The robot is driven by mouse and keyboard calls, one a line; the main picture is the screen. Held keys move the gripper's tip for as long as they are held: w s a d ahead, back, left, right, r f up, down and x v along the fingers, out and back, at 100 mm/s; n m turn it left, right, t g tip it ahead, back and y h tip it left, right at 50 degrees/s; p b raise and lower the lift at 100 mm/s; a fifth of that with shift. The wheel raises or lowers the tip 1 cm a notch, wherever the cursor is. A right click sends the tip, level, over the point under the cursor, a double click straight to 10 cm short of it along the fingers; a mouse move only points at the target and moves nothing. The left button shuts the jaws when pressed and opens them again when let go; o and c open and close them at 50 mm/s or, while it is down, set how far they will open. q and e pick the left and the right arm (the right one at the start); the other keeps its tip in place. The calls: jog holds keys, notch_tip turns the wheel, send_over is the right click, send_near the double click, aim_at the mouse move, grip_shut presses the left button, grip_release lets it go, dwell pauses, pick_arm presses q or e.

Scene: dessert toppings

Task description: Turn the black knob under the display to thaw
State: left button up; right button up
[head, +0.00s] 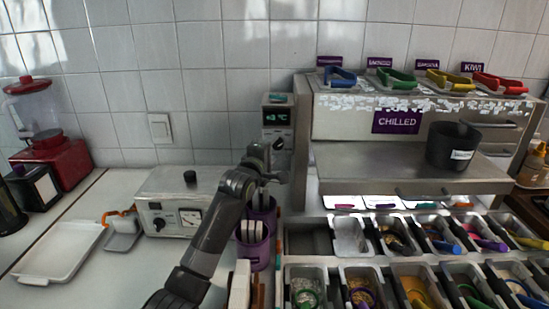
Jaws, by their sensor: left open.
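The grey control unit (291,105) stands against the tiled wall, left of the chilled cabinet. Its display (277,117) shows small green characters. The black knob (279,143) sits under the display, and the marks around it are too small to read. My left gripper (277,169) is open and empty, just below and in front of the knob. Part of the gripper covers the unit's lower left side. I cannot tell whether a finger touches the knob. My right gripper is out of view.
The chilled cabinet (349,124) with a black pot (453,146) stands to the right, above several topping bins. Purple cups (252,245) stand beneath my left arm. A metal box with a dial (172,186) and a white tray (58,252) are left.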

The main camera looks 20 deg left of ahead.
pick_arm(q)
jog(key=shift+w+d+b, duration=0.1)
jog(key=shift+w+b, duration=0.4)
jog(key=shift+w, duration=0.35)
jog(key=shift+r, duration=0.1)
jog(key=c, duration=1)
